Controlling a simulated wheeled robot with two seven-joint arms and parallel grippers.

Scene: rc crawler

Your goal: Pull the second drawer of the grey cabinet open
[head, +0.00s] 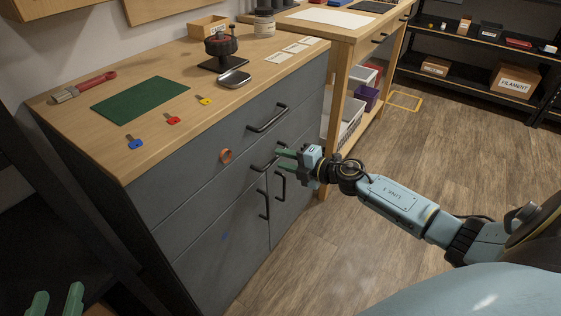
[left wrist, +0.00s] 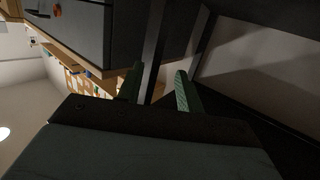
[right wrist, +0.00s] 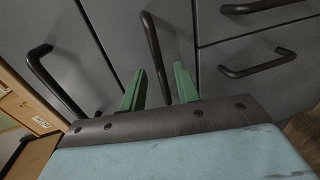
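The grey cabinet (head: 190,180) stands under a wooden top. Its top drawer has a black handle (head: 268,118). The second drawer below has its own black bar handle (head: 262,166), and its front looks flush with the cabinet. My right gripper (head: 283,158) is at the right end of that second handle. In the right wrist view, the second drawer handle (right wrist: 153,50) runs between the open green fingers (right wrist: 158,88), with gaps visible beside it. My left gripper (head: 57,302) is open and empty at the bottom left, away from the cabinet; its fingers also show in the left wrist view (left wrist: 160,88).
Two doors with upright handles (head: 264,204) (head: 282,185) lie below the second drawer. A wooden bench (head: 335,100) stands to the right. A dark frame stands at left. The floor (head: 330,250) before the cabinet is clear.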

